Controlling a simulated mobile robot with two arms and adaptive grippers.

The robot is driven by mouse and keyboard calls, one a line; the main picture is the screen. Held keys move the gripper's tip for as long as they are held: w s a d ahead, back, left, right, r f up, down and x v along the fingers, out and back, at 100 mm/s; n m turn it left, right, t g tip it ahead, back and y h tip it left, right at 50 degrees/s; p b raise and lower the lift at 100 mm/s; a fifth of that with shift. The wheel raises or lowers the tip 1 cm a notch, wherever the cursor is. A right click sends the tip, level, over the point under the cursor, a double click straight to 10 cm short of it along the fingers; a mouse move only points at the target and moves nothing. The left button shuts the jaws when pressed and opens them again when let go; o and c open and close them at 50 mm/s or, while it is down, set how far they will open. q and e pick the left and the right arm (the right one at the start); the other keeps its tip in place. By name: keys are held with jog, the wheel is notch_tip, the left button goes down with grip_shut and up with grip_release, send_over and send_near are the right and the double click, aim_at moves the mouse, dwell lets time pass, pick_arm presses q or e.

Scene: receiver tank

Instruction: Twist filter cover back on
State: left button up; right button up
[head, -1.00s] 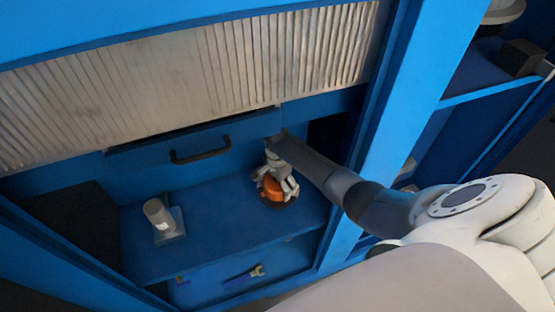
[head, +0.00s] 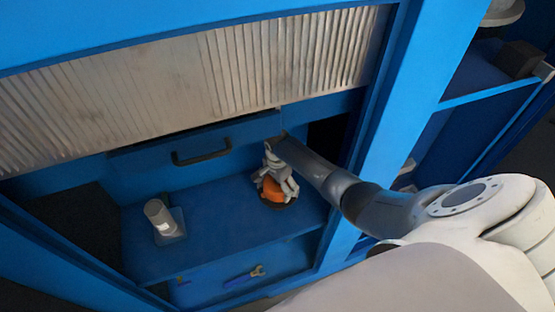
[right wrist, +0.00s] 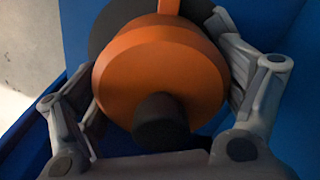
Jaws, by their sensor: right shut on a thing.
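The orange filter cover (head: 274,192) is on a dark round base at the right of the blue shelf in the head view. In the right wrist view the cover (right wrist: 155,65) is a round orange body with a dark knob (right wrist: 160,122) facing the camera. My right gripper (head: 277,186) is shut on it from above, with a finger on each side. A dark disc (right wrist: 112,22) shows behind the cover; the seat between them is hidden. My left gripper is not in view.
A grey-white cylinder on a square base (head: 160,218) stands at the left of the blue shelf (head: 215,222). A drawer with a dark handle (head: 200,151) is behind. A wrench (head: 245,277) hangs on the lower front panel. A blue post (head: 385,140) rises close beside my right arm.

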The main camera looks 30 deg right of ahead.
dwell(0.3)
jog(key=shift+r+m+p, duration=0.15)
jog(key=shift+m+p, duration=0.9)
jog(key=shift+m, duration=0.85)
jog(key=shift+m+p, duration=0.4)
jog(key=shift+p, duration=0.05)
jog(key=shift+w+m+p, duration=0.1)
jog(key=shift+m+p, duration=0.25)
jog(key=shift+m, duration=1.05)
